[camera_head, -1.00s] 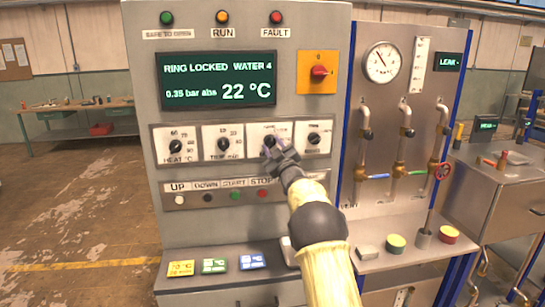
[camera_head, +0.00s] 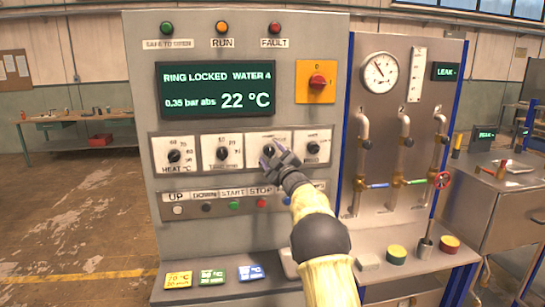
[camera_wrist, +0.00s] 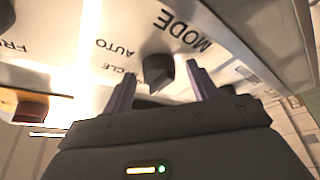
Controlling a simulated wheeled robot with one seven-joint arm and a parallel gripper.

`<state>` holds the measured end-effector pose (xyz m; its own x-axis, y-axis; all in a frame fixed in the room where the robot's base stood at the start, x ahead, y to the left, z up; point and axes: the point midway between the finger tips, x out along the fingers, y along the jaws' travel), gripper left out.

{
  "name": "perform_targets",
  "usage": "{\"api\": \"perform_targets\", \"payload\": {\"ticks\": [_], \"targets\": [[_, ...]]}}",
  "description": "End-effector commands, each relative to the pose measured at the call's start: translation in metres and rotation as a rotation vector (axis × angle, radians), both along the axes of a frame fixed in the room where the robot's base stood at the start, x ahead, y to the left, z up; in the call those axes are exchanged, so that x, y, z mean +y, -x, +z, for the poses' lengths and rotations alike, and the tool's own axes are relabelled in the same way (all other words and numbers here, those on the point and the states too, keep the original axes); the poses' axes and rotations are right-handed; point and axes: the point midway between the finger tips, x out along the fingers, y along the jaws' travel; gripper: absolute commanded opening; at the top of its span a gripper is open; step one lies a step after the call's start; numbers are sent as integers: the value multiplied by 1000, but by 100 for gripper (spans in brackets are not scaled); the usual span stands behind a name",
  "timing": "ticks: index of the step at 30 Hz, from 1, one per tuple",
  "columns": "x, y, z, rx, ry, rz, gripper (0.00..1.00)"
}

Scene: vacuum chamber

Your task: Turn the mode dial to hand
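The mode dial (camera_head: 269,150) is the third black knob in the row on the grey control cabinet. In the wrist view the dial (camera_wrist: 158,72) shows beside the upside-down words MODE, AUTO and a partly covered CYCLE. No "hand" label can be read, and I cannot tell the pointer's setting. My gripper (camera_head: 280,158) is at the dial's lower right in the head view. In the wrist view my gripper (camera_wrist: 162,88) is open, its two purple fingers apart on either side of the knob, with no clear contact.
The heat dial (camera_head: 174,156) and time dial (camera_head: 222,153) are to the left, another dial (camera_head: 313,148) to the right. A button row lies below. A red switch (camera_head: 317,82) is above right. Coloured cards (camera_head: 212,277) lie on the ledge. Pipes and valves stand at right.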

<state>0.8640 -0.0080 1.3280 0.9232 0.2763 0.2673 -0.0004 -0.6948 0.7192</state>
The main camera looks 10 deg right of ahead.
Motion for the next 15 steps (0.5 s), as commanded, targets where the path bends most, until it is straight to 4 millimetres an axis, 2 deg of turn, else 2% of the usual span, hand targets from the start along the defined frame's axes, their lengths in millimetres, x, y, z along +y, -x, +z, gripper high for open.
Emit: {"api": "perform_targets", "payload": {"ticks": [10, 15], "targets": [[-1, 2, -2, 2, -2, -1, 58], [-5, 11, -6, 2, -3, -2, 58]]}}
